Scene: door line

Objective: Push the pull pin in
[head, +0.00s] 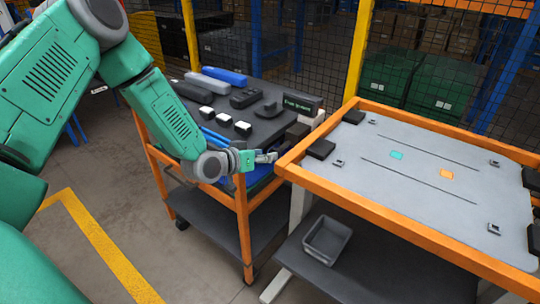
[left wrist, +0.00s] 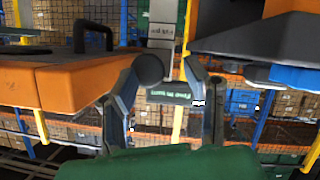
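A dark round knob (left wrist: 148,68), which looks like the pull pin's head, shows in the left wrist view beside the orange table frame (left wrist: 75,80). My left gripper (left wrist: 163,72) has its two fingers apart, with the knob between the tips and closer to the left finger in that picture. I cannot tell whether a finger touches it. In the head view my left gripper (head: 267,157) is at the gap between the tool cart and the orange-framed table (head: 290,165). The pin cannot be made out there. My right gripper is not in view.
The cart (head: 275,128) holds dark tools, white-topped blocks and a small sign with green letters (head: 298,104). The table's grey panel (head: 400,190) has dark clamps and two coloured squares. A grey bin (head: 327,240) stands on the lower shelf. Mesh fencing stands behind.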

